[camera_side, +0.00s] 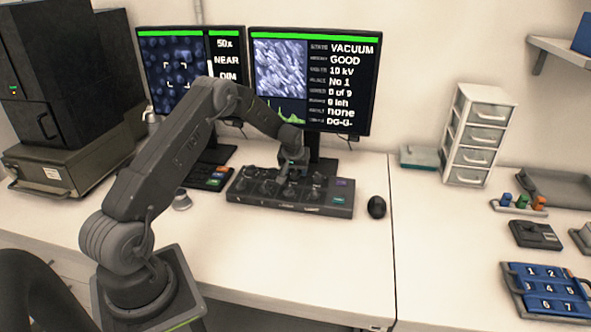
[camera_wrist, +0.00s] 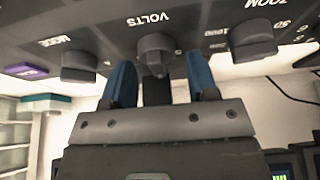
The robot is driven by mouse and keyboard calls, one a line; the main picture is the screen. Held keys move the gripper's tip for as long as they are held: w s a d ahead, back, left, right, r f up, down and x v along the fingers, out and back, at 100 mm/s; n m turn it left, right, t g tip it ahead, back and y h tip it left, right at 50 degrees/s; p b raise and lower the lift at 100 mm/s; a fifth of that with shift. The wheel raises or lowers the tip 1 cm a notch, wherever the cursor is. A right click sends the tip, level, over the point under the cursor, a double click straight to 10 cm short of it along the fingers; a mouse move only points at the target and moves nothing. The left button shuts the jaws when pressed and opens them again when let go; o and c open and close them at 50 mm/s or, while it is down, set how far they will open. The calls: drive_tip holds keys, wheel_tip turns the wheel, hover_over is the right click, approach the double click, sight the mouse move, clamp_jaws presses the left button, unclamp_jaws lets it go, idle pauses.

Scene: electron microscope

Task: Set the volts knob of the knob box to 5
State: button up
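The knob box (camera_side: 335,205) is a dark grey panel on the desk, with several knobs on top. In the wrist view the box shows upside down, and its volts knob (camera_wrist: 155,47) is a dark round knob beside the label VOLTS. My gripper (camera_wrist: 159,62) is open, with its two blue fingers apart. The volts knob appears between and just beyond the fingertips; I see no contact. In the side view my gripper (camera_side: 291,172) is over the middle of the box and hides part of it. The right monitor (camera_side: 315,80) reads 10 kV for volts.
Other knobs flank the volts knob, one at the left (camera_wrist: 79,66) and the zoom knob (camera_wrist: 252,42) at the right in the wrist view. The desk in front is clear.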

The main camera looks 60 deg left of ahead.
drive_tip(key=c, duration=0.8)
drive_tip(key=shift+o, duration=0.2)
drive_tip(key=shift+n, duration=0.3)
drive_tip(key=n, duration=0.2)
drive_tip(key=n+g+y, duration=0.1)
drive_tip(key=n, duration=0.1)
drive_tip(key=shift+s+g, duration=0.1)
drive_tip(key=shift+g, duration=0.2)
drive_tip(key=shift+s+a+n+g, duration=0.1)
drive_tip(key=shift+n+g, duration=0.7)
drive_tip(key=shift+n, duration=1.4)
drive_tip(key=o, duration=0.9)
